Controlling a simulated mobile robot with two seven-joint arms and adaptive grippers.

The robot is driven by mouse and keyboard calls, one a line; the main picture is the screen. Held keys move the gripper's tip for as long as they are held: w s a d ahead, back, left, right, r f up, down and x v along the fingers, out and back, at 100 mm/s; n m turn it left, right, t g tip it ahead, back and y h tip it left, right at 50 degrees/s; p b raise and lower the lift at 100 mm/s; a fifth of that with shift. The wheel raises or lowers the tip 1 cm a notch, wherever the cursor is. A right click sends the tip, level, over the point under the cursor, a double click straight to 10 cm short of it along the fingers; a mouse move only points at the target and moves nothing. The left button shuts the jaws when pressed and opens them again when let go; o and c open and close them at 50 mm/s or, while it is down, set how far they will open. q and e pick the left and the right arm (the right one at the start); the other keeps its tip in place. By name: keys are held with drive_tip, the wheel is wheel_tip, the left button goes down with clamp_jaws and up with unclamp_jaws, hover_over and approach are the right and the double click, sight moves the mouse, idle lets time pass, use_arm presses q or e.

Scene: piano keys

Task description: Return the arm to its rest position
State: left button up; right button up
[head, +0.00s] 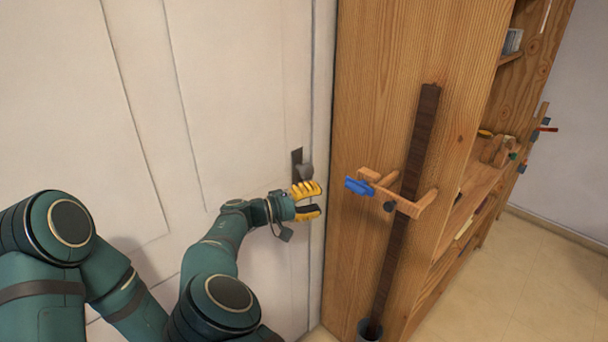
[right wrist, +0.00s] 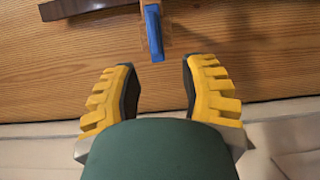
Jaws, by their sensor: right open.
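My right gripper (head: 310,201) has yellow ridged fingers and is open and empty. It is in front of the white door, beside the door's dark handle (head: 304,170), and whether it touches the handle is not clear. In the right wrist view its two fingers (right wrist: 160,88) are spread apart with nothing between them. A blue object (head: 359,187) hangs at the left end of a wooden bracket (head: 400,203), to the right of the gripper and apart from it. The blue object (right wrist: 153,32) also shows beyond the fingertips in the right wrist view. My left gripper is not seen.
The white door (head: 240,90) fills the left side. A wooden bookcase (head: 385,80) stands beside it, with a long dark strip (head: 420,130) upright along its side panel in a grey holder (head: 369,331). Tiled floor (head: 510,280) is free at the right.

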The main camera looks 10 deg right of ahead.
drive_tip(key=s+d+f+g+y, duration=0.2)
drive_tip(key=d+f, duration=0.4)
drive_tip(key=f, duration=0.2)
drive_tip(key=s+d+f+g+y, duration=0.2)
drive_tip(key=d+f+y, duration=0.1)
drive_tip(key=d+f, duration=0.4)
drive_tip(key=s+d+f+g+y, duration=0.1)
drive_tip(key=s+f+y, duration=0.2)
drive_tip(key=s+f, duration=0.3)
drive_tip(key=s+d+f+g+y, duration=0.15)
drive_tip(key=s+f, duration=0.25)
drive_tip(key=f, duration=0.4)
drive_tip(key=s+a+f+m+y, duration=0.1)
drive_tip(key=s+a+f+y, duration=0.25)
drive_tip(key=s, duration=0.25)
drive_tip(key=s+a+f+m+y, duration=0.1)
drive_tip(key=s+a+f+y, duration=0.1)
drive_tip(key=s+a+y, duration=0.25)
drive_tip(key=s+a+r+m+t+y, duration=0.3)
drive_tip(key=s+a+r+t, duration=0.1)
drive_tip(key=s+a+r, duration=0.2)
drive_tip(key=shift+s+y, duration=0.2)
drive_tip(key=shift+y, duration=0.15)
drive_tip(key=shift+a, duration=0.1)
